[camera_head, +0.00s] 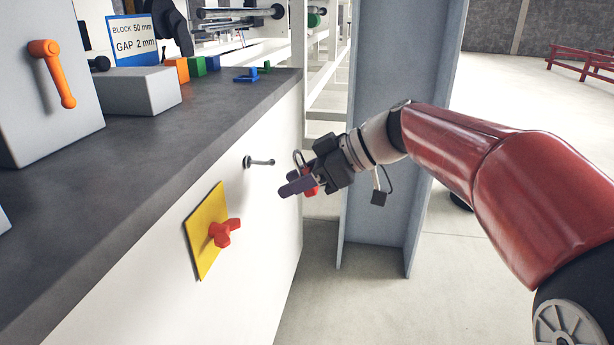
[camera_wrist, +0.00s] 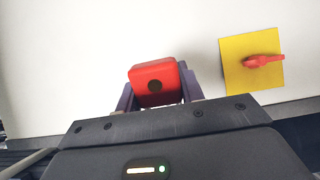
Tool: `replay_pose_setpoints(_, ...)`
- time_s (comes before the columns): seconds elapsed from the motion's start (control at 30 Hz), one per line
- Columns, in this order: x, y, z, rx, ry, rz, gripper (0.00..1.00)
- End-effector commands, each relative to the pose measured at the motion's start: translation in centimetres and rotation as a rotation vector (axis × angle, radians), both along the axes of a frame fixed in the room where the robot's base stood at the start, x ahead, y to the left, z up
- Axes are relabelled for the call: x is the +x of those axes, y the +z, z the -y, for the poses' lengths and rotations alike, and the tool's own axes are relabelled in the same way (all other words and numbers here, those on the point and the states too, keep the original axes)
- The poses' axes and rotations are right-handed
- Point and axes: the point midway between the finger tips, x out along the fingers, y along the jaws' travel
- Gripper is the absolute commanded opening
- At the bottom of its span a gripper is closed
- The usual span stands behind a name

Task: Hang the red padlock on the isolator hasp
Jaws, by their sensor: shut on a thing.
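The red padlock (camera_wrist: 154,82) is between the two purple fingers of my gripper (camera_wrist: 158,100) in the wrist view, with a dark round spot on its facing side. In the head view my gripper (camera_head: 297,187) is shut on the padlock (camera_head: 311,190), whose grey shackle (camera_head: 299,158) stands up above the fingers. The isolator hasp (camera_head: 259,162), a grey peg with a round base, sticks out of the white cabinet front to the left of the shackle. The padlock looks apart from it. The wrist view does not show the hasp.
A yellow plate (camera_head: 204,228) with a red rotary handle (camera_head: 224,232) is on the cabinet front below the hasp; the handle juts out. The dark countertop (camera_head: 150,150) holds a grey block and coloured blocks (camera_head: 197,67). A grey column (camera_head: 385,200) stands behind my wrist.

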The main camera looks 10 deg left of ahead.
Motion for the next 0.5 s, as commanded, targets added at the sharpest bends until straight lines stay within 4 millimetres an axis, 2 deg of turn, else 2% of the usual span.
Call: replay_pose_setpoints(0.5,0.2,-0.1,-3.2,0.0,0.002,0.0,0.14)
